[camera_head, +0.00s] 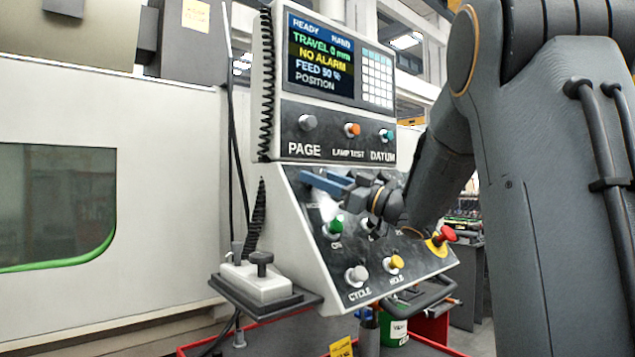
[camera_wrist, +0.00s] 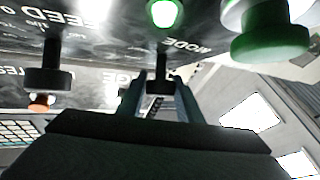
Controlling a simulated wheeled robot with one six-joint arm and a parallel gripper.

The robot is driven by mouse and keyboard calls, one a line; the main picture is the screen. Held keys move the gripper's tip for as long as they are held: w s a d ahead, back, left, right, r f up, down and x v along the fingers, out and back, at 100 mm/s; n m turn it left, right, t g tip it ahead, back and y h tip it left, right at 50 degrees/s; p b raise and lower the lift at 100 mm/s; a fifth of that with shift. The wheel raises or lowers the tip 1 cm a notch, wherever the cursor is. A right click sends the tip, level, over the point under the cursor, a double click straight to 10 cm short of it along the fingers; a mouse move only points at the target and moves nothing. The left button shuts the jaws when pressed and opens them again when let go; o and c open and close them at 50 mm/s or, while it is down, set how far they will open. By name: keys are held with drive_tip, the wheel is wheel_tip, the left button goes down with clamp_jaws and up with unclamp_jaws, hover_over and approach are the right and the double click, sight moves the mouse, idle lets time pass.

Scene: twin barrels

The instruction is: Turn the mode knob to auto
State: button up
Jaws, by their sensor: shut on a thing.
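The mode knob (camera_wrist: 160,84) is a dark knob beside the upside-down MODE label in the wrist view. My gripper (camera_wrist: 161,79) has one finger on each side of it and is shut on it. In the head view my gripper (camera_head: 326,183) is at the upper left of the sloped control panel (camera_head: 300,230). There its fingers and wrist hide the knob, so I cannot tell which way it points. The screen (camera_head: 320,62) reads READY, HAND, TRAVEL 0 mm, NO ALARM, FEED 50 %.
A green button (camera_head: 335,226), grey CYCLE button (camera_head: 356,275), yellow HOLD button (camera_head: 396,263) and red emergency stop (camera_head: 444,235) sit lower on the panel. Another dark knob (camera_wrist: 48,72) is by the FEED label. A white pendant (camera_head: 256,280) rests on the left shelf.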

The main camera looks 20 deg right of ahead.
drive_tip(key=n+g+y, duration=0.1)
drive_tip(key=n+g, duration=0.2)
drive_tip(key=n+g+y, duration=0.2)
drive_tip(key=n+g, duration=0.1)
drive_tip(key=shift+n, duration=0.4)
drive_tip(key=shift+n+g, duration=2.3)
drive_tip(key=shift+g, duration=0.1)
drive_tip(key=shift+h, duration=0.3)
drive_tip(key=o, duration=1)
drive_tip(key=shift+d, duration=0.1)
drive_tip(key=shift+b+v, duration=1.25)
drive_tip(key=shift+v, duration=2.55)
drive_tip(key=shift+w, duration=0.1)
